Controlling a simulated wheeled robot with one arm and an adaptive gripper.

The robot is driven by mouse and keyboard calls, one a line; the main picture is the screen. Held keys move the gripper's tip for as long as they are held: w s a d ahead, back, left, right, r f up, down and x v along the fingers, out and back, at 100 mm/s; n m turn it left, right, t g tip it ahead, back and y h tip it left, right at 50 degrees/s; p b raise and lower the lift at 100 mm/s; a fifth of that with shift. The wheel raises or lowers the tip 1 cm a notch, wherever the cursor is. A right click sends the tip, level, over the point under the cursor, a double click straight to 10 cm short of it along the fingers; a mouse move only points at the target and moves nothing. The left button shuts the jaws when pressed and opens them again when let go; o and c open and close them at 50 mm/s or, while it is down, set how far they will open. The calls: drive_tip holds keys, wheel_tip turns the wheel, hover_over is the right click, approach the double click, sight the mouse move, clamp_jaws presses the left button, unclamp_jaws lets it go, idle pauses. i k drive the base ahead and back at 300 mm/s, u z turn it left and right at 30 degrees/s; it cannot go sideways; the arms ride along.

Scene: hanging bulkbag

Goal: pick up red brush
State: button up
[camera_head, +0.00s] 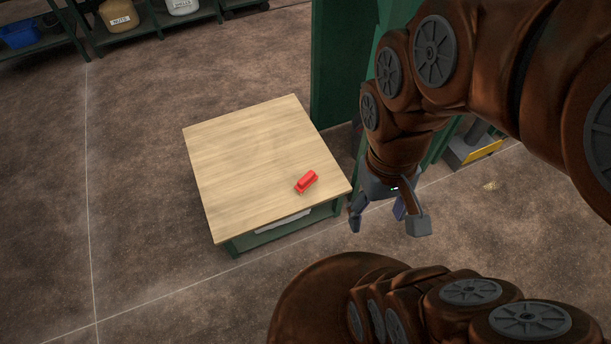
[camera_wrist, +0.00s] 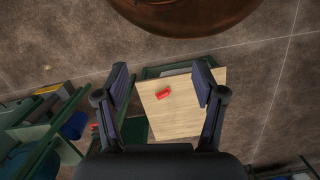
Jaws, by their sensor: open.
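The red brush (camera_head: 306,181) lies on the light wooden top of a low table (camera_head: 240,150), close to the table's near right corner in the head view. In the wrist view the brush (camera_wrist: 163,93) shows small, between my two fingers and well beyond them, on the table top (camera_wrist: 178,122). My gripper (camera_head: 378,222) is open and empty. It hangs to the right of the table in the head view, apart from the brush. In the wrist view my gripper's fingers (camera_wrist: 161,85) are spread wide with nothing between them.
A green post (camera_head: 338,65) stands right behind the table. A grey and yellow object (camera_head: 475,148) is on the floor at right. Shelves with a blue bin (camera_head: 18,35) and labelled containers (camera_head: 118,15) are at the back left. The floor left of the table is clear.

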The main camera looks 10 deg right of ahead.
sight(307, 181)
drive_tip(key=z, duration=0.05)
drive_tip(key=k, duration=0.4)
drive_tip(key=u, duration=1.75)
drive_tip(key=i, duration=0.8)
drive_tip(key=z, duration=0.8)
drive_tip(key=i, duration=0.8)
drive_tip(key=z, duration=0.75)
